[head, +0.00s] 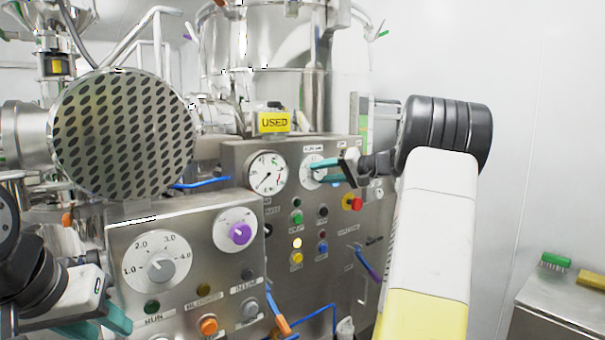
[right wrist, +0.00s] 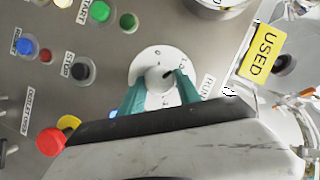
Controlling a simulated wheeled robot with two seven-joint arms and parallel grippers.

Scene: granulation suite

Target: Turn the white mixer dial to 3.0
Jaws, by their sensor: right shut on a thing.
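A round white dial (head: 306,166) sits on the rear steel panel beside a pressure gauge. In the right wrist view its white knob (right wrist: 157,79) has a short dark mark; the scale figures are too small to read surely. My right gripper (head: 322,170) is shut on this knob, one teal finger on each side; it also shows in the right wrist view (right wrist: 160,90). A second white dial (head: 135,250) on the near panel reads 1.0 to 4.0 around a pale grey knob (head: 161,270). My left gripper (head: 103,322) is open and empty below it, partly cut off.
A dial with a purple knob (head: 240,233) is on the near panel (head: 205,262). Coloured buttons and a red-and-yellow stop knob (head: 352,203) lie below the held dial. A yellow USED tag (head: 274,122) stands above the panel. A steel table (head: 560,308) is at right.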

